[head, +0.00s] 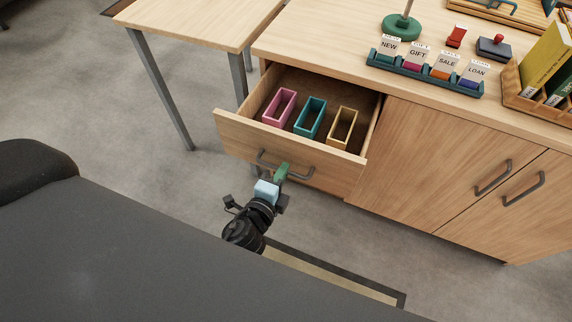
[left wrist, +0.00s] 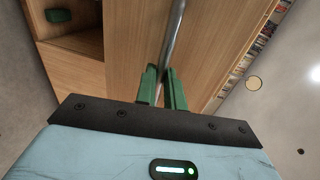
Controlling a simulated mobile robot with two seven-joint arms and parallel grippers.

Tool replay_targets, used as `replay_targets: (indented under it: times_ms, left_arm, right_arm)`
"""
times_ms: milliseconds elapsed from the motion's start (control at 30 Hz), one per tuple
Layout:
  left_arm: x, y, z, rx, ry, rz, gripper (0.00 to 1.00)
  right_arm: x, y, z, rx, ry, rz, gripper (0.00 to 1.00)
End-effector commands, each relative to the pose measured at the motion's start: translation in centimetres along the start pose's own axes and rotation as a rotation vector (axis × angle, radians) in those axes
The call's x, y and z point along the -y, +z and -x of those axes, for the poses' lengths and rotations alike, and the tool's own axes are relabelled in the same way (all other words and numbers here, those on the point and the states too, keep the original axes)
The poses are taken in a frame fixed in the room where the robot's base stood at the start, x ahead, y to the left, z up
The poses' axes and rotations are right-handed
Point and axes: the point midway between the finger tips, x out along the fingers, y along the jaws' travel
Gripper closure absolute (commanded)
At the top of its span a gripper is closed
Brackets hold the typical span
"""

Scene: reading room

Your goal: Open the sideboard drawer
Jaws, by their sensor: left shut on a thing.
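The sideboard drawer (head: 290,152) stands pulled out from the wooden sideboard (head: 420,150), so its inside shows. A grey bar handle (head: 297,174) is on its front; it also shows in the left wrist view (left wrist: 176,40). My left gripper (head: 281,172) is at the handle, and its green fingers are shut on the bar. In the left wrist view the two fingers (left wrist: 162,88) sit on either side of the handle. Inside the drawer are a pink tray (head: 279,107), a teal tray (head: 310,118) and a yellow tray (head: 342,128). My right gripper is not in view.
On the sideboard top are a teal rack with labelled cards (head: 425,75), stamps (head: 494,47), a green lamp base (head: 401,27) and a wooden book holder (head: 540,103). A table (head: 190,20) adjoins at left. Two closed doors with handles (head: 493,178) are at right.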

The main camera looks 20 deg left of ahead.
Motion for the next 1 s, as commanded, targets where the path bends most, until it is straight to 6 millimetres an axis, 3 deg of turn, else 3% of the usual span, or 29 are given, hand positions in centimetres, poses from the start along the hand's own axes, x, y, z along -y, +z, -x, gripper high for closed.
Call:
replay_targets:
  times_ms: [233,700,733,867,1000]
  left_arm:
    - [-0.3,0.0,1.4,0.000,-0.001,0.002,1.00]
    - [-0.3,0.0,1.7,-0.001,-0.002,0.000,1.00]
    - [-0.3,0.0,1.7,-0.001,-0.002,0.000,0.87]
    - [-0.3,0.0,1.7,-0.001,-0.001,0.000,0.70]
    - [-0.3,0.0,1.7,-0.001,-0.001,0.000,0.68]
  right_arm:
    - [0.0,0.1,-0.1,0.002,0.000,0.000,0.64]
    - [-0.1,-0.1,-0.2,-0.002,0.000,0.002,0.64]
    - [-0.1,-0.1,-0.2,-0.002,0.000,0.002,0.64]
    - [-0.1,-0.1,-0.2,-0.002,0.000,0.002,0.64]
    - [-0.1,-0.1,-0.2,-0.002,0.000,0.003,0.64]
